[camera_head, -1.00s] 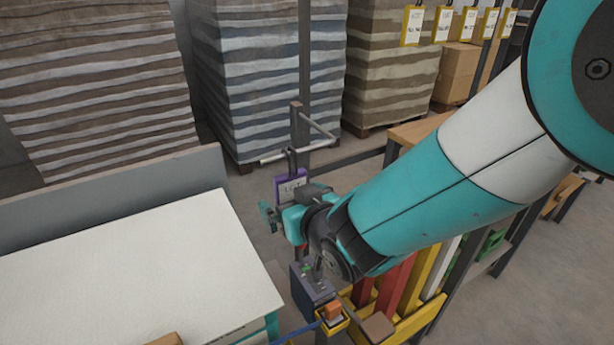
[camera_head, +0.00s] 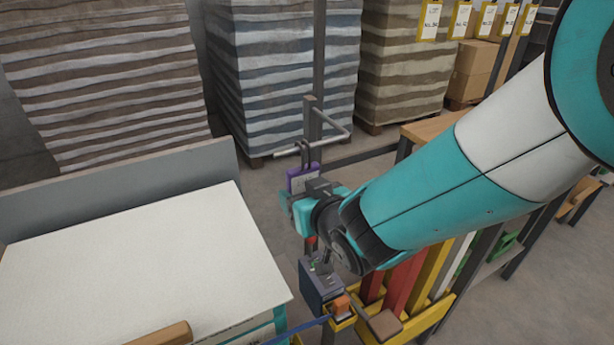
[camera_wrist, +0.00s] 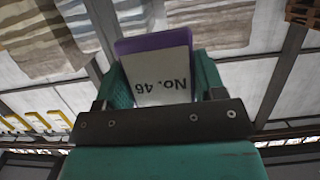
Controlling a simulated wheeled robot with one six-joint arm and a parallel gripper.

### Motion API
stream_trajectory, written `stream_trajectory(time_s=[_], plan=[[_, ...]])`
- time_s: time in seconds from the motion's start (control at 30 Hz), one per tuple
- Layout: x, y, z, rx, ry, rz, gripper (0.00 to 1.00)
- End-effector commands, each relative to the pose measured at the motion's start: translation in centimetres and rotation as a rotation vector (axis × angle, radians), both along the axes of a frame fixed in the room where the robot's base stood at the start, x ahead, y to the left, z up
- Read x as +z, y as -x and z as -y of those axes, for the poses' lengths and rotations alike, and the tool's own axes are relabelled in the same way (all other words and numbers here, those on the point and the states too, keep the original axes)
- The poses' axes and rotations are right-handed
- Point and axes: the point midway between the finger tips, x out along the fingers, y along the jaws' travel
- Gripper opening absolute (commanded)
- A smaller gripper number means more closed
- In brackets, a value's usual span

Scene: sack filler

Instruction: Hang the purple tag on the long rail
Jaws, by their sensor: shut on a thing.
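My gripper (camera_head: 300,203) is shut on the purple tag (camera_head: 291,184). In the wrist view the tag (camera_wrist: 150,43) stands between the two teal fingers, its white face reading "No. 46" upside down. A dark hook (camera_head: 304,152) rises from the tag's top edge. It overlaps the light grey rail (camera_head: 332,140) in the head view; I cannot tell whether it is over the rail or in front of it. The rail is a bent bar on a grey post (camera_head: 311,112), with its free end at the left. The gripper partly hides the tag's lower part.
A white-topped table (camera_head: 130,265) with a grey back panel stands at the left. Below my gripper are a dark box (camera_head: 318,284) and a yellow rack (camera_head: 440,308) with coloured bars. Stacked sack pallets (camera_head: 285,75) stand behind. Several yellow-edged tags (camera_head: 461,20) hang at the upper right.

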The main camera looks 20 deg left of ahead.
Motion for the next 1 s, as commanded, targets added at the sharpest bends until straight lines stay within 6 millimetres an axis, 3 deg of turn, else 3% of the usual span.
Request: stream_trajectory(time_s=[0.37,1.0], plan=[[0.2,0.0,0.0,0.000,-0.001,0.001,0.44],[2.8,0.1,0.1,0.000,0.000,0.000,0.44]])
